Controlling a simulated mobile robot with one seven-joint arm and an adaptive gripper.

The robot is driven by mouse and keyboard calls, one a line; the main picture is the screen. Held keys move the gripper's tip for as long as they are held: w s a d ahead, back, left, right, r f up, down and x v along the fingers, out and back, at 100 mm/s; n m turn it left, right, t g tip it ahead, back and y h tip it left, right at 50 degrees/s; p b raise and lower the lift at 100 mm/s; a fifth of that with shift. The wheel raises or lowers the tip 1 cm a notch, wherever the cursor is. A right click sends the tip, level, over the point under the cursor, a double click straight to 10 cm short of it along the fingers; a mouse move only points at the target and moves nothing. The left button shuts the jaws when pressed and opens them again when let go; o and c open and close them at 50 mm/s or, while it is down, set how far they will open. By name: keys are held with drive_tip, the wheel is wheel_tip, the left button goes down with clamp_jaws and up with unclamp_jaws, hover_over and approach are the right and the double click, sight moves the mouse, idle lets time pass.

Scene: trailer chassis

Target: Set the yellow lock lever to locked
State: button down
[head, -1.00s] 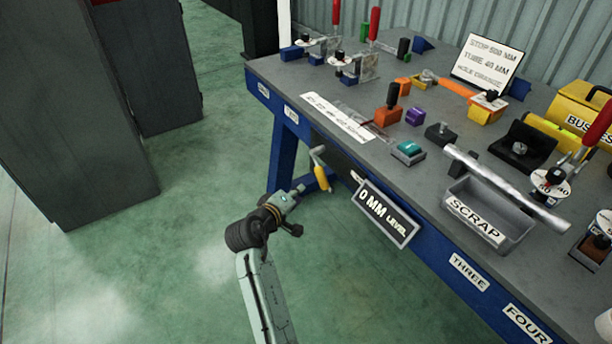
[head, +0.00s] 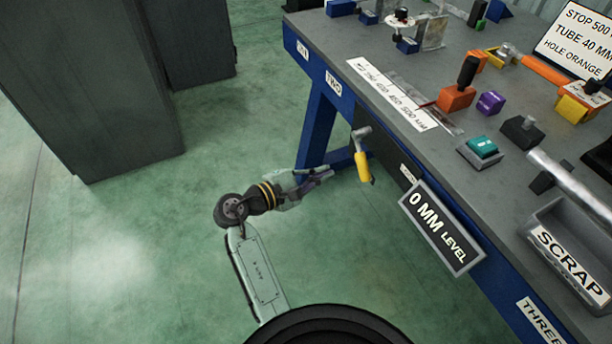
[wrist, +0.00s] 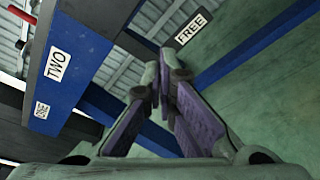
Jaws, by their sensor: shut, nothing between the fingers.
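The lever with a yellow handle (head: 363,167) sticks out from the front side of the bench, on a grey pivot, with its handle hanging down. My gripper (head: 326,174) is left of the handle in the head view, pointing right towards it, with a small gap between them in the picture. In the wrist view my gripper (wrist: 161,88) shows with its fingertips together and empty. The lever is not visible in the wrist view. A white plate reading FREE (wrist: 193,27) shows beyond the fingertips there.
The grey bench (head: 400,75) with blue legs and edge stands at the right. A sign reading 0 MM LEVEL (head: 440,227) hangs on its front, right of the lever. Dark cabinets (head: 90,90) stand at the left. Open green floor lies between.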

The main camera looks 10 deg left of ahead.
drive_tip(key=d, duration=0.1)
drive_tip(key=d+r+p, duration=0.1)
drive_tip(key=d, duration=0.1)
drive_tip(key=d+r, duration=0.1)
drive_tip(key=d, duration=0.1)
drive_tip(key=shift+w, duration=0.4)
drive_tip(key=shift+r+p, duration=0.1)
drive_tip(key=shift+p, duration=0.55)
